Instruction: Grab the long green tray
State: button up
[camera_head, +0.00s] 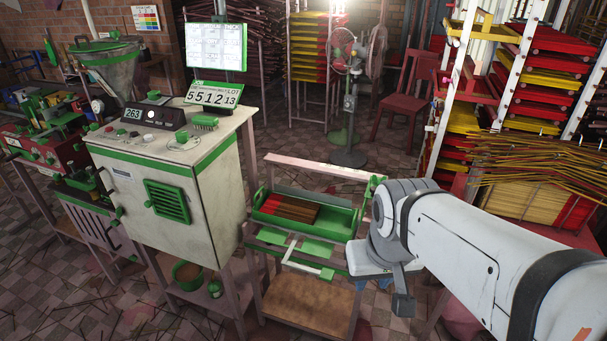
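The long green tray (339,222) sits on a stand right of the white cabinet in the camera_head view. It holds a bundle of brown sticks (296,209) with a red part at its left end. My arm reaches in from the right, and its wrist is just right of the tray's right end. My gripper (403,301) seems to be the dark part pointing down below the wrist, beside the stand and apart from the tray as far as I can see. Its fingers are not clear, so whether it is open is unclear.
White bars with green ends (308,262) jut out below the tray's front. A wooden shelf (310,304) is lower down. A rack of red and yellow trays (535,85) stands behind my arm.

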aim_at(335, 223)
jog(key=z, duration=3.6)
jog(key=k, duration=1.9)
jog(key=u, duration=1.65)
jog(key=i, duration=1)
jog(key=u, duration=0.05)
